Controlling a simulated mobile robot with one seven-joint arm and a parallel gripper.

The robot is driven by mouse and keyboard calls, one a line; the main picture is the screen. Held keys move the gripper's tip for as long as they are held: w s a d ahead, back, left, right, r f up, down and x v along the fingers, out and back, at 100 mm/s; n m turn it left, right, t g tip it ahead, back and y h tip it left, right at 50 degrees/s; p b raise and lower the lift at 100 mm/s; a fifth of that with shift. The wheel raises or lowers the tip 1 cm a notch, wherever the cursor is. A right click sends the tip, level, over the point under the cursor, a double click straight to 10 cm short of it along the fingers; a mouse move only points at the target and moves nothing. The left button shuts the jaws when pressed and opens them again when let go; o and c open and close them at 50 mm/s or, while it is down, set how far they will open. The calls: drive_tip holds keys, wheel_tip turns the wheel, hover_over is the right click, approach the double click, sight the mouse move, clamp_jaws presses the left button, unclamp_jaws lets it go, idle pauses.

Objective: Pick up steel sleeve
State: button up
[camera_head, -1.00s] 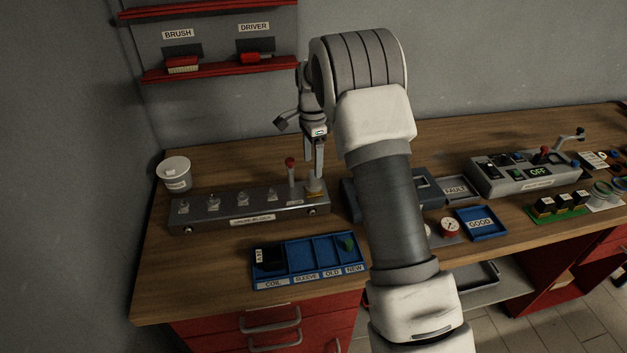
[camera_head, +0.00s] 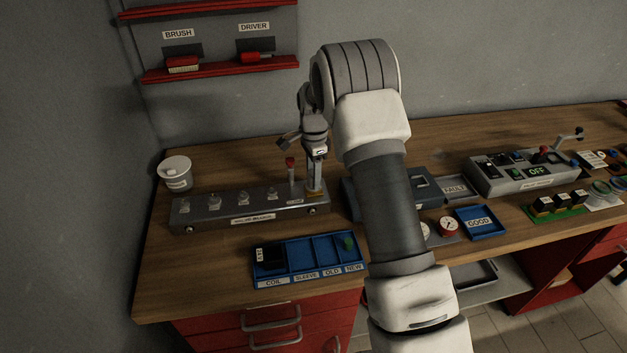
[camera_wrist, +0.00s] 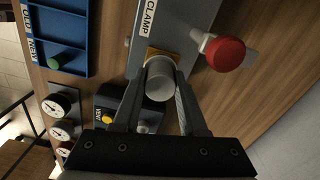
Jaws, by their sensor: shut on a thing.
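The steel sleeve (camera_wrist: 160,82) is a short grey cylinder standing at the clamp end of the valve block, seen from above in the wrist view. My gripper (camera_wrist: 161,92) has its two fingers on either side of it, shut on it. In the head view my gripper (camera_head: 315,190) points down at the right end of the valve block (camera_head: 245,208), and the sleeve is mostly hidden by the fingers. A brass-coloured base (camera_wrist: 150,52) shows under the sleeve.
A red-knobbed clamp lever (camera_wrist: 225,54) stands close beside the sleeve. A blue tray (camera_head: 308,259) with labelled compartments lies in front, a black coil in its left one. A white cup (camera_head: 175,175) stands left. A grey-blue box is right of the block, partly behind my arm.

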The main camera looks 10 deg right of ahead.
clamp_jaws()
